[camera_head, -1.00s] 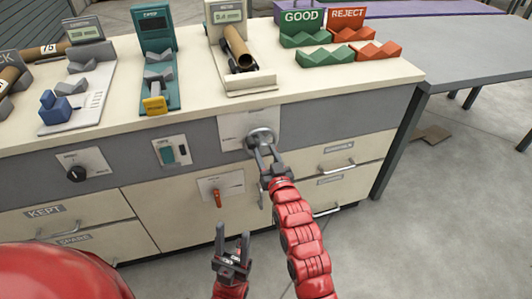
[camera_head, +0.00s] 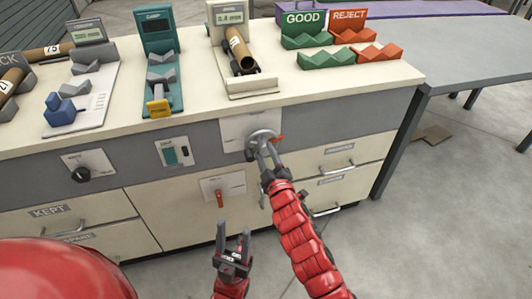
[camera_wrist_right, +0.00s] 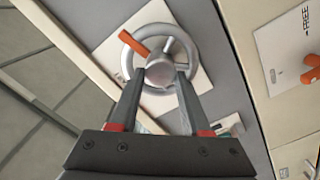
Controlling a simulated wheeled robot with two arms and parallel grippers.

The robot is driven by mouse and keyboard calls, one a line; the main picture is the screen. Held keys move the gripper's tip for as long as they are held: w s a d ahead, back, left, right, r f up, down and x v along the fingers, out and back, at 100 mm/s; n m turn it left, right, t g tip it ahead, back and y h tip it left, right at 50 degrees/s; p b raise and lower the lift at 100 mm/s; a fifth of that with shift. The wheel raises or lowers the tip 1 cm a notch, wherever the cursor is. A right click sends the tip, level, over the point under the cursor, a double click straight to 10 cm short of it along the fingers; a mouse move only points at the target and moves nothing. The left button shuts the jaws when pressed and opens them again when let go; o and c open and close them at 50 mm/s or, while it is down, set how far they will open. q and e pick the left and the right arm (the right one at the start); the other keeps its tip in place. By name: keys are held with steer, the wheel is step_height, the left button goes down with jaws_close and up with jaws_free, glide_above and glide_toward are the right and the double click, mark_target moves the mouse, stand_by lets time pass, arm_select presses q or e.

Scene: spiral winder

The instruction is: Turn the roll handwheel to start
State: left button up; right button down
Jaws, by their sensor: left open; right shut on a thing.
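The roll handwheel (camera_head: 262,138) is a grey wheel on a white plate on the cabinet's front panel, below the tube stand. In the right wrist view the handwheel (camera_wrist_right: 161,27) shows a silver rim, a round hub and an orange handle (camera_wrist_right: 133,43). My right gripper (camera_head: 264,148) is at the handwheel, with its fingers on either side of the hub; in the right wrist view the gripper (camera_wrist_right: 160,75) is shut on the hub. My left gripper (camera_head: 233,238) is open and empty, low in front of the cabinet, apart from it.
An orange lever (camera_head: 219,198) sits on a plate below left of the handwheel. A black knob (camera_head: 81,174) and a green switch (camera_head: 169,155) are further left. Drawer handles (camera_head: 337,167) stick out at right. A brown tube (camera_head: 238,48) lies on the stand above.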

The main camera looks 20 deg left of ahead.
steer(key=n, duration=0.3)
steer(key=shift+f+n+p, duration=0.2)
steer(key=shift+n+p, duration=0.1)
steer(key=n, duration=0.3)
steer(key=shift+n, duration=0.4)
steer(key=n+p, duration=0.1)
steer(key=n, duration=0.3)
steer(key=shift+f, duration=0.15)
steer(key=shift+n, duration=1.9)
steer(key=shift+c, duration=1.8)
jaws_free()
